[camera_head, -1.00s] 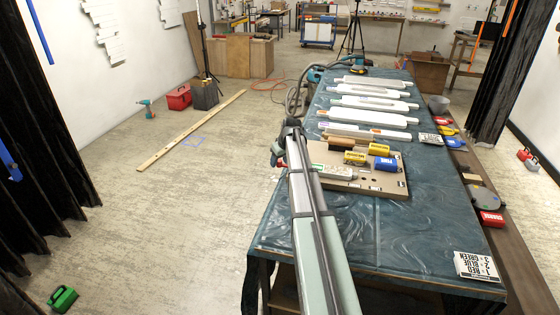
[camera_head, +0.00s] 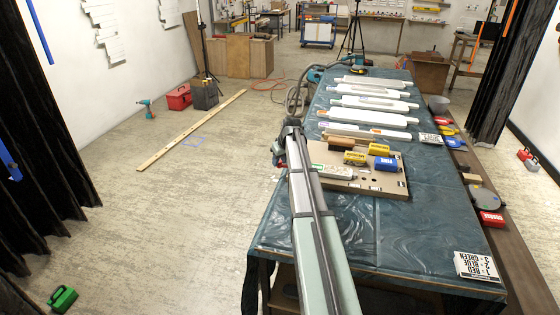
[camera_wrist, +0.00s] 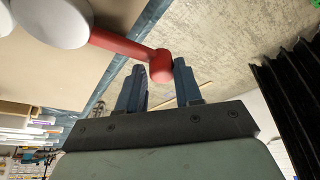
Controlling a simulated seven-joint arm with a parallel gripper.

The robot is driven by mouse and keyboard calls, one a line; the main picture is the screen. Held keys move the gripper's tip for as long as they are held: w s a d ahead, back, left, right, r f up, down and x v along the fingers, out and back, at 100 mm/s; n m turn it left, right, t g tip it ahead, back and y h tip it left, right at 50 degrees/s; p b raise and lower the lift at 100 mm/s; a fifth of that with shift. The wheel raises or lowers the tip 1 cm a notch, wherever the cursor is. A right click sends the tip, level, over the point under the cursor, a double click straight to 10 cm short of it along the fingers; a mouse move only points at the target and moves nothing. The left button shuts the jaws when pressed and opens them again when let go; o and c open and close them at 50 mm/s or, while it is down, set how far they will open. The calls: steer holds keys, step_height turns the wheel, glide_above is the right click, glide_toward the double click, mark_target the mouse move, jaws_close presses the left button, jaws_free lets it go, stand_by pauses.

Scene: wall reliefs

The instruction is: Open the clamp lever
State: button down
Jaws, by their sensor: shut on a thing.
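The clamp lever (camera_wrist: 125,48) is a red bar with a rounded end. In the wrist view it runs from a pale round part (camera_wrist: 58,22) into the space between my fingers. My gripper (camera_wrist: 159,68) is shut on the lever's red end, with one dark blue finger on each side. In the head view my gripper (camera_head: 278,156) is at the left edge of the board (camera_head: 385,184) on the table. It is small there, and my arm hides part of that area.
A hose (camera_head: 296,98) hangs at the table's far left.

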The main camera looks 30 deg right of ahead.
steer(key=shift+m, duration=0.4)
stand_by(0.3)
steer(key=m, duration=0.1)
steer(key=w+d+m+h, duration=0.2)
steer(key=m, duration=0.1)
steer(key=shift+d+g, duration=0.25)
steer(key=shift+g, duration=0.05)
steer(key=d+m, duration=0.1)
steer(key=m, duration=0.1)
steer(key=w+d+m+h, duration=0.1)
steer(key=shift+d+m+g, duration=0.2)
steer(key=shift+m+g, duration=0.1)
steer(key=shift+m, duration=0.1)
steer(key=d+m, duration=0.1)
steer(key=m, duration=0.1)
steer(key=d+m+g+h, duration=0.1)
steer(key=d+m, duration=0.1)
steer(key=shift+s+d+m, duration=0.1)
steer(key=shift+m, duration=0.2)
steer(key=d+m, duration=0.1)
steer(key=m+g, duration=0.1)
steer(key=shift+s+d+m+h, duration=0.3)
steer(key=shift+s+d+m, duration=0.05)
steer(key=shift+d+m, duration=0.05)
steer(key=shift+s+d+f+m+g, duration=0.1)
steer(key=shift+s+d+m+g, duration=0.3)
steer(key=shift+m, duration=0.4)
